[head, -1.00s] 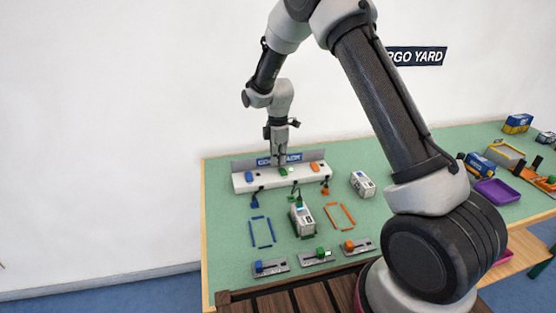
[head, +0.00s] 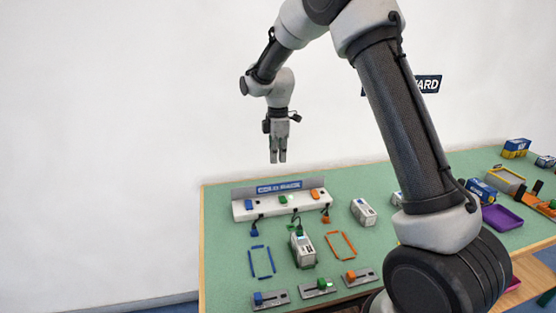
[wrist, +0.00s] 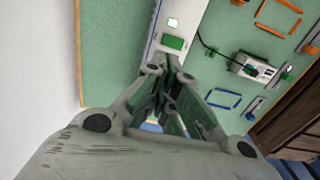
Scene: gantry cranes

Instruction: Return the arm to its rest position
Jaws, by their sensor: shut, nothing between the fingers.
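My gripper (head: 278,156) hangs pointing down above the back of the green table in the head view, shut and empty. It also shows in the wrist view (wrist: 165,80), over the white crane panel. The white panel (head: 268,209) stands below it, with a blue, a green (head: 283,199) and an orange button block on top. My gripper is clear of the panel. My arm reaches up and across from the right side of the head view.
Green table (head: 225,270) holds a blue outline (head: 262,262), an orange outline (head: 342,245) and a white container (head: 302,248) between them. Slider blocks line the front edge. A purple tray (head: 502,218) is at the right. The air left of my gripper is free.

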